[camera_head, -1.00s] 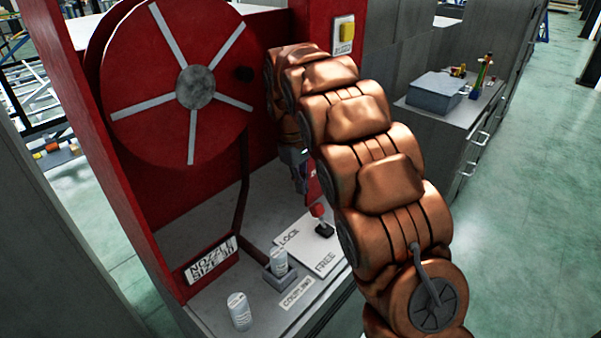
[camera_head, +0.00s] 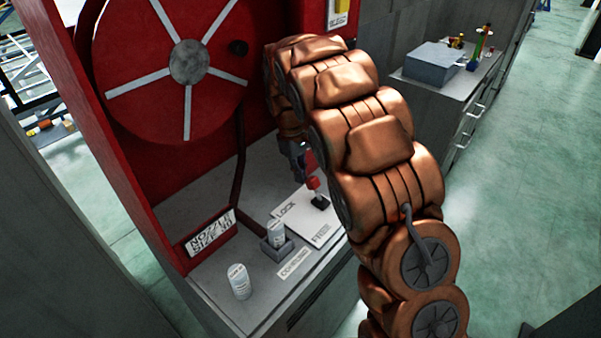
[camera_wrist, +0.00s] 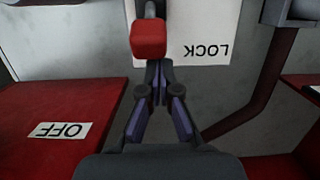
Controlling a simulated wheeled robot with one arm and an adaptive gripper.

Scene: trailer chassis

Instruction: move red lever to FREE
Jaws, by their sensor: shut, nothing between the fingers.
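The lever has a red knob (camera_head: 313,184) on a short stem over a black base. It stands on a white plate (camera_head: 302,222) marked LOCK at the upper left and FREE at the lower right. The knob is nearer the LOCK end. In the wrist view the red knob (camera_wrist: 149,38) is just beyond my fingertips, slightly left, with LOCK reading upside down beside it. My gripper (camera_wrist: 160,72) is shut and empty. In the head view my gripper (camera_head: 302,170) is just above and left of the knob, partly hidden by my arm. I cannot tell whether it touches.
A red hose reel (camera_head: 188,62) stands behind. A white can (camera_head: 240,282) and another in a small grey holder (camera_head: 275,245) stand left of the plate. The wrist view shows an OFF label (camera_wrist: 58,130) on a red surface. A grey box (camera_head: 433,63) sits on the cabinet.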

